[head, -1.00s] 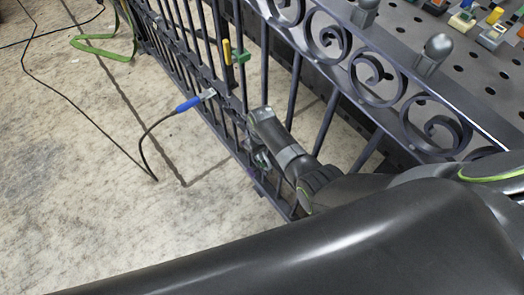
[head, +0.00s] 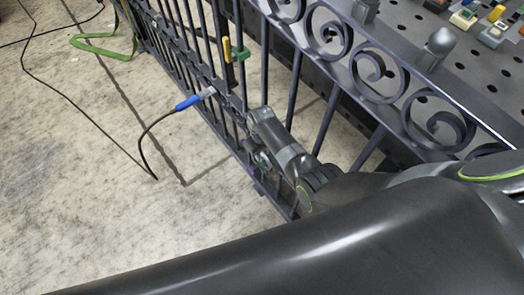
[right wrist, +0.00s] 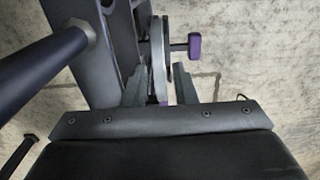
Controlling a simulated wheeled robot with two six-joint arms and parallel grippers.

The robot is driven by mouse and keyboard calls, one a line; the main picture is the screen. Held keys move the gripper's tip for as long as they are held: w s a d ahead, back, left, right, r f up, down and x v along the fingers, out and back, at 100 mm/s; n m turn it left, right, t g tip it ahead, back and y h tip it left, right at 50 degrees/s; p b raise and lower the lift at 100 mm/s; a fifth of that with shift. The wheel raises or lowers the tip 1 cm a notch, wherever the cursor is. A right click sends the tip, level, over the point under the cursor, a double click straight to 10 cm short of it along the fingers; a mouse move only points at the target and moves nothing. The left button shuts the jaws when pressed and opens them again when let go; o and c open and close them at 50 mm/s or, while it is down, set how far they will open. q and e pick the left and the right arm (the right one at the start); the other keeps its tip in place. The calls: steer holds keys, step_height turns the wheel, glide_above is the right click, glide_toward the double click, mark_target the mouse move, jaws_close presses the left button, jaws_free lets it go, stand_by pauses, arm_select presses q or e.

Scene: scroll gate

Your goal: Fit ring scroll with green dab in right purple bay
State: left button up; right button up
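My right gripper (right wrist: 160,88) is low against the gate (head: 375,75); in the head view its fingertips are small and partly hidden among the bars. In the right wrist view its two fingers stand apart. A purple knob on a short stem (right wrist: 194,46) sticks out to the right just beyond the fingers. Which bay it marks I cannot tell. My left gripper is out of view.
A yellow and green clamp (head: 227,50) and a blue-handled tool with a dark cable (head: 188,103) are on the gate bars. A perforated table (head: 470,60) with small coloured parts stands behind. A green strap (head: 85,42) lies on the open concrete floor at left.

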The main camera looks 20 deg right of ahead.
steer(key=shift+o, duration=0.9)
step_height(320, 180, up, 2)
steer(key=shift+r+p, duration=0.15)
steer(key=shift+p, duration=0.45)
step_height(320, 180, up, 4)
steer(key=shift+f+p, duration=0.2)
steer(key=shift+p, duration=0.45)
step_height(320, 180, up, 12)
steer(key=p, duration=0.2)
steer(key=shift+f, duration=0.2)
